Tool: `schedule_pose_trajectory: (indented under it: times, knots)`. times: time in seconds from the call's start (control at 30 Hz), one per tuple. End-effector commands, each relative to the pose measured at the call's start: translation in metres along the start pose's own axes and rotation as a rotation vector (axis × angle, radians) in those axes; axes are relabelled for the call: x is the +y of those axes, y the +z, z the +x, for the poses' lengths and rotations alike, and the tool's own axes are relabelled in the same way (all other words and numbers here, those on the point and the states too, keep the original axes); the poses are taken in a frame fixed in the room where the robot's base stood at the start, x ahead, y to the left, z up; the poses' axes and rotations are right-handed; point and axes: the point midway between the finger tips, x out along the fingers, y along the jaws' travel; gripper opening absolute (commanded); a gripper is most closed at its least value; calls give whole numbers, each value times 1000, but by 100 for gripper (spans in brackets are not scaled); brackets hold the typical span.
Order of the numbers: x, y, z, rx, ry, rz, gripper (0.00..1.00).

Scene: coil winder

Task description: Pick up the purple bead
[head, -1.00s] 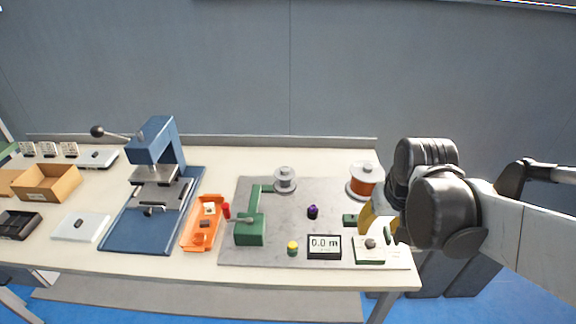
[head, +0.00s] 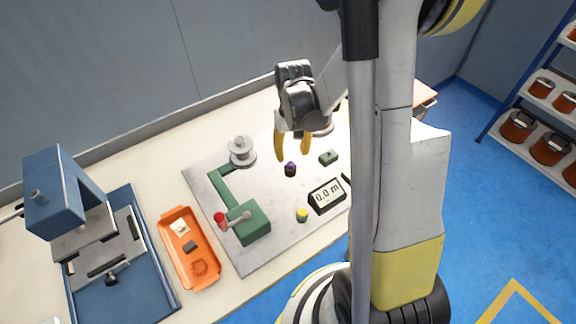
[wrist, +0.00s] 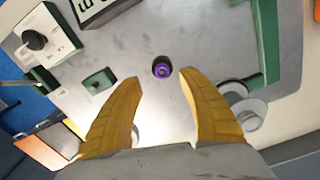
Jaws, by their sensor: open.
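The purple bead (head: 290,169) is small and dark purple and sits on the grey metal plate (head: 262,248) of the winder. In the wrist view the bead (wrist: 162,69) shows a dark hole in its top and lies just beyond the fingertips, between their lines. My gripper (head: 292,155) hangs over the plate with its yellow fingers pointing down, behind the bead in the head view. In the wrist view my gripper (wrist: 160,76) is open, with nothing between its fingers. I cannot tell its exact height above the plate.
The green crank stand (head: 248,224) and a grey spool (head: 241,150) are left of the bead. A yellow-topped piece (head: 302,214), a length display (head: 327,195) and a small green block (head: 328,157) are near it. An orange tray (head: 189,248) lies farther left.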

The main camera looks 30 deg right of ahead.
Motion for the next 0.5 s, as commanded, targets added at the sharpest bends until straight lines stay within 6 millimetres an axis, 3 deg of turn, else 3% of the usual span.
schedule_pose_trajectory:
  times: [0.17,0.5]
  knots:
    - [0,-1,12,0,0,0,48]
    - [-1,-3,57,1,0,0,48]
